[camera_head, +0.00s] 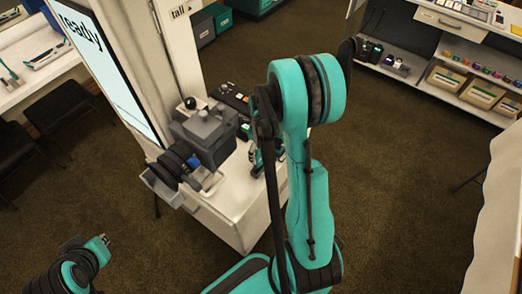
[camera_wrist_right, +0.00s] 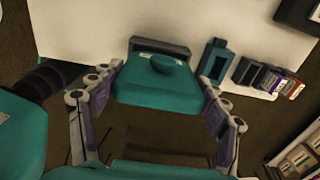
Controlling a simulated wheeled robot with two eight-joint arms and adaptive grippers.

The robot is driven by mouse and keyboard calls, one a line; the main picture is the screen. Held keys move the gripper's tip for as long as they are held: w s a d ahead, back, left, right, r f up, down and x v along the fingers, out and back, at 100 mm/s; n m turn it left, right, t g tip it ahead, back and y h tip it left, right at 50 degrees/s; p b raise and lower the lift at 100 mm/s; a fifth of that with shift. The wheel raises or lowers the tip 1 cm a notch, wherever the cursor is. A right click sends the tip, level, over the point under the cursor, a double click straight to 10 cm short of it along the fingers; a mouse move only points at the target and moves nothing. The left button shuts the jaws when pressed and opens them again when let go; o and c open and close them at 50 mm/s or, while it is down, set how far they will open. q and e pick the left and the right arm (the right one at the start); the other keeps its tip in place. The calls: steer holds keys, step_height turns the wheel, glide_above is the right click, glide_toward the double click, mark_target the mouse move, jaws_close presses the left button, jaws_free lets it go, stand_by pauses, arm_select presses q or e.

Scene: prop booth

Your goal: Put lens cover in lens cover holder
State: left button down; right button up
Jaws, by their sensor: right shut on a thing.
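A teal block with a round knob, seemingly the lens cover (camera_wrist_right: 158,88), sits between the fingertips of my right gripper (camera_wrist_right: 159,78) in the right wrist view. The fingers touch its two sides. Just beyond it is a dark grey slotted piece (camera_wrist_right: 160,44) on a white top. A teal upright frame (camera_wrist_right: 214,58) stands to its right. I cannot tell which of these is the lens cover holder. In the head view my right gripper (camera_head: 262,157) is partly hidden by my arm, over the white stand. My left gripper (camera_head: 102,241) is small at bottom left, away from the stand.
A grey camera (camera_head: 207,132) with a dark lens stands on the white stand (camera_head: 232,213), beside a screen panel (camera_head: 100,55). Several small dark boxes (camera_wrist_right: 262,78) stand right of the teal frame. A shelf unit (camera_head: 455,70) is at the back right. Open floor lies between.

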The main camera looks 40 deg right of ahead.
steer(key=shift+f+b, duration=0.25)
steer(key=shift+b, duration=0.15)
stand_by(0.5)
steer(key=shift+f, duration=0.15)
steer(key=shift+f+b, duration=0.8)
steer(key=shift+b, duration=0.15)
steer(key=shift+f, duration=0.15)
steer(key=shift+f+b, duration=0.8)
steer(key=shift+b, duration=0.1)
steer(key=o, duration=1.2)
steer(key=shift+o, duration=0.2)
